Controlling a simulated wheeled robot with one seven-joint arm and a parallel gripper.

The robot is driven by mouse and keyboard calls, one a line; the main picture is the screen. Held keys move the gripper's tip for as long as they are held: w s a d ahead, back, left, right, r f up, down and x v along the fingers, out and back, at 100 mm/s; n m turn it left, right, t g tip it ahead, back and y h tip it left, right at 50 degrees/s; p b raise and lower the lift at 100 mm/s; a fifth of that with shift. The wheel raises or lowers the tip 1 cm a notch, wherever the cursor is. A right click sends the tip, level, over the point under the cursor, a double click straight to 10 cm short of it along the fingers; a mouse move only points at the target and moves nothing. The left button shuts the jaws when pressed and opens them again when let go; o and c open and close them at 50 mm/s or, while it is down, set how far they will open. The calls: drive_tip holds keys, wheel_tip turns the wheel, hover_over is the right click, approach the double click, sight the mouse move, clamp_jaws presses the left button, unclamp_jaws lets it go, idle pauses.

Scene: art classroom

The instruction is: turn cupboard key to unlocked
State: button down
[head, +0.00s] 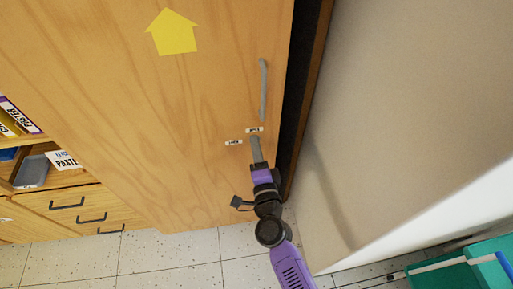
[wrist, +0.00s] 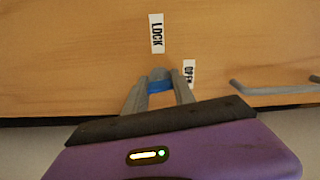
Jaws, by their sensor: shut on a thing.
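The wooden cupboard door (head: 190,110) fills the middle of the head view. My gripper (head: 256,150) reaches up to it below the grey bar handle (head: 263,90). In the wrist view my gripper (wrist: 159,92) is shut on the cupboard key, a small part with a blue band (wrist: 160,85) and a grey top between the fingers. A LOCK label (wrist: 156,33) is above the key and an OPEN label (wrist: 188,73) is to its right. The fingers hide much of the key, so I cannot tell its exact angle.
A yellow arrow (head: 173,32) is on the door. Shelves and drawers (head: 75,208) stand at the left. A pale wall (head: 400,110) rises close to the right of the door. A teal bin (head: 465,272) is at the lower right. Tiled floor (head: 180,255) shows in front.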

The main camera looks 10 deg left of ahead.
drive_tip(key=shift+m, duration=0.9)
drive_tip(key=c, duration=1)
unclamp_jaws()
drive_tip(key=shift+c, duration=0.2)
drive_tip(key=v, duration=0.8)
